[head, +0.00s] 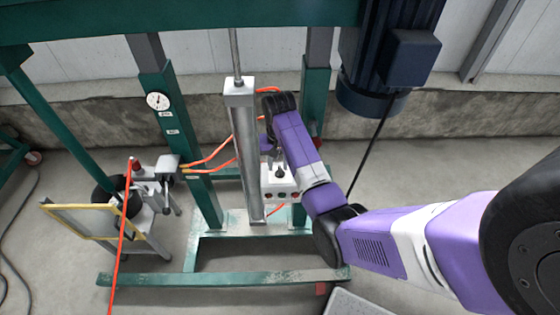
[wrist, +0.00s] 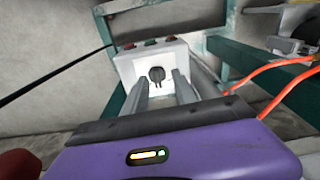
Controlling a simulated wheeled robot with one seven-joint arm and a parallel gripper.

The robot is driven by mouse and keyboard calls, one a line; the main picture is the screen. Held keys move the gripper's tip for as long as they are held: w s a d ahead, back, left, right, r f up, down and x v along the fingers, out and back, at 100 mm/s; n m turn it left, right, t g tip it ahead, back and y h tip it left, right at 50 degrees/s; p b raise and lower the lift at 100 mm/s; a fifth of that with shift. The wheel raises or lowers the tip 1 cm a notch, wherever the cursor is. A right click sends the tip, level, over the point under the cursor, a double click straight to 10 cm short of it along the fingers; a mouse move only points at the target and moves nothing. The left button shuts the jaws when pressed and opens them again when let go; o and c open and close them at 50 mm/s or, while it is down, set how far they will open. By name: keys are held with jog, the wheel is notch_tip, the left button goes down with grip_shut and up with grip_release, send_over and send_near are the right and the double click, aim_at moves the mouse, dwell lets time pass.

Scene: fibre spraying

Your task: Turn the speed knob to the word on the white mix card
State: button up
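A white control box (wrist: 126,68) fills the upper middle of the wrist view, with a round black knob (wrist: 156,75) on its face. The box also shows in the head view (head: 273,187), below my gripper (head: 279,163). In the wrist view, my gripper (wrist: 160,80) is open, its two grey fingers apart on either side of the knob. I cannot tell whether they touch it. Words around the knob are not readable. Two small white labels (head: 166,114) are on the green post below a gauge; I cannot tell whether either is the mix card.
A tall grey cylinder (head: 246,160) stands just left of the box. Orange hoses (head: 212,155) run nearby. A green frame (head: 225,279) surrounds the cylinder, and a cart (head: 148,232) stands at left. Open floor lies to the right.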

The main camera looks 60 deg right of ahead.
aim_at(280, 170)
jog(key=d+r, duration=0.2)
jog(key=r, duration=0.1)
jog(key=shift+w+m+g+y, duration=0.2)
jog(key=shift+m+g+y, duration=0.1)
jog(key=shift+f, duration=3.8)
grip_shut()
